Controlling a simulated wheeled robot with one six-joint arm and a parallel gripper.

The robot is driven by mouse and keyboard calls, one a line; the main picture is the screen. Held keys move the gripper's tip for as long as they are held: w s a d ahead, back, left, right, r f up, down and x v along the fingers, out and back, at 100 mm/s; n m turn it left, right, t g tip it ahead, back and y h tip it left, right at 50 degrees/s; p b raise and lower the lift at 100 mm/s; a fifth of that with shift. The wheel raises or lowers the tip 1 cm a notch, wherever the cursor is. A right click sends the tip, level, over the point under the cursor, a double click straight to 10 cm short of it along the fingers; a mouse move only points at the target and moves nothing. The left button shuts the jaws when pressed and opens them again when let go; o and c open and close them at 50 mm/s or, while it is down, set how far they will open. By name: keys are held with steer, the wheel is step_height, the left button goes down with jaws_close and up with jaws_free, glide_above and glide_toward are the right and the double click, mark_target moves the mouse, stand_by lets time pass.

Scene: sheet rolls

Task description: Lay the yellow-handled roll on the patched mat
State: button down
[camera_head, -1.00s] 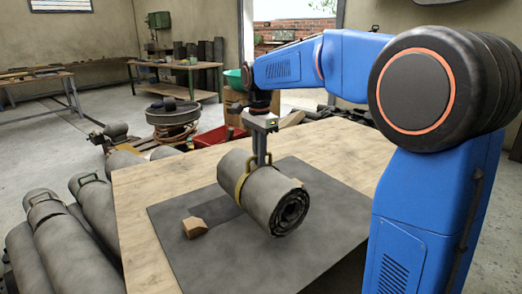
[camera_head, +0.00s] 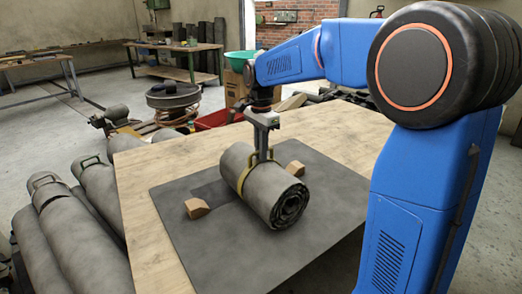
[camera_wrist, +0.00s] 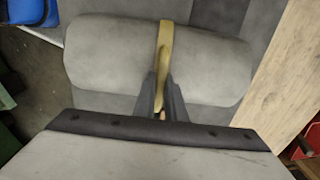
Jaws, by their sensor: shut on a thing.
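The grey roll (camera_head: 268,190) has a yellow strap and handle (camera_head: 243,172) around its middle. My gripper (camera_head: 264,152) is shut on the yellow handle from above; the wrist view shows the fingers on the handle (camera_wrist: 163,62) at the roll's near side. The roll lies level over the dark grey mat (camera_head: 200,250), between two wooden blocks, left (camera_head: 197,208) and right (camera_head: 294,169). A darker patch (camera_head: 208,191) shows on the mat left of the roll, partly hidden by it. I cannot tell whether the roll's underside touches the mat.
The mat lies on a pale wooden table (camera_head: 145,180). Several other grey rolls with dark green handles (camera_head: 98,185) lie on the left. A red crate (camera_head: 218,118) and a green basin (camera_head: 242,58) stand behind the table. The mat's front part is clear.

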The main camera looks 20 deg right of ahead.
steer(key=shift+f, duration=0.15)
steer(key=c, duration=1.8)
jaws_free()
steer(key=shift+f, duration=0.1)
step_height(320, 180, up, 13)
steer(key=shift+f, duration=0.2)
